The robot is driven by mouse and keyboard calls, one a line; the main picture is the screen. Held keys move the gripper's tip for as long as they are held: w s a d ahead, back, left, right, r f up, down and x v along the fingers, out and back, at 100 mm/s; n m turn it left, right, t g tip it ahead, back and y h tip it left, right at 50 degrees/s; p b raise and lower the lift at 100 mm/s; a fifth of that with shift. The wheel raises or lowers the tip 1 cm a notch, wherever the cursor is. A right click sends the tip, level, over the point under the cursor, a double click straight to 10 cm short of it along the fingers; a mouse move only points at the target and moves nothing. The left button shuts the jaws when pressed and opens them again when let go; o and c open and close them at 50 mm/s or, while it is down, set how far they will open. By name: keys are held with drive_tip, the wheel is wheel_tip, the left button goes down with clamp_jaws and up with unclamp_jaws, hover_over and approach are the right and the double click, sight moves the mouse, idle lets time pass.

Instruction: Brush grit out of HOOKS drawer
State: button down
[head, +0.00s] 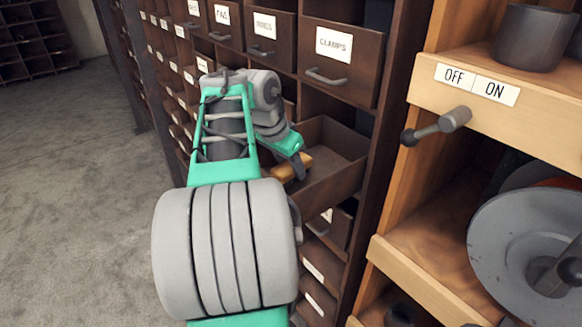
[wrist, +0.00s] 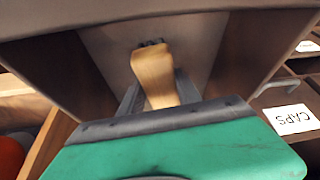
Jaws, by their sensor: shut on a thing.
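A brown drawer (head: 340,160) stands pulled open from the cabinet in the head view. Its front label is not in sight, so I cannot read whether it says HOOKS. My gripper (head: 298,166) is at the drawer's left side, shut on a brush with a tan wooden handle (head: 285,172). In the wrist view the brush (wrist: 153,75) is between my fingers, with short dark bristles at its far end. The bristles are over or against the pale drawer floor (wrist: 105,50); contact is unclear. I cannot make out any grit.
A shut CLAMPS drawer (head: 338,62) is above the open one. A wooden shelf (head: 500,95) with an OFF/ON lever (head: 436,127) stands to the right. The floor (head: 70,190) at left is clear.

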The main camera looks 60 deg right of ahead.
wheel_tip(320, 180, up, 12)
drive_tip(key=p, duration=1)
drive_tip(key=shift+r, duration=0.2)
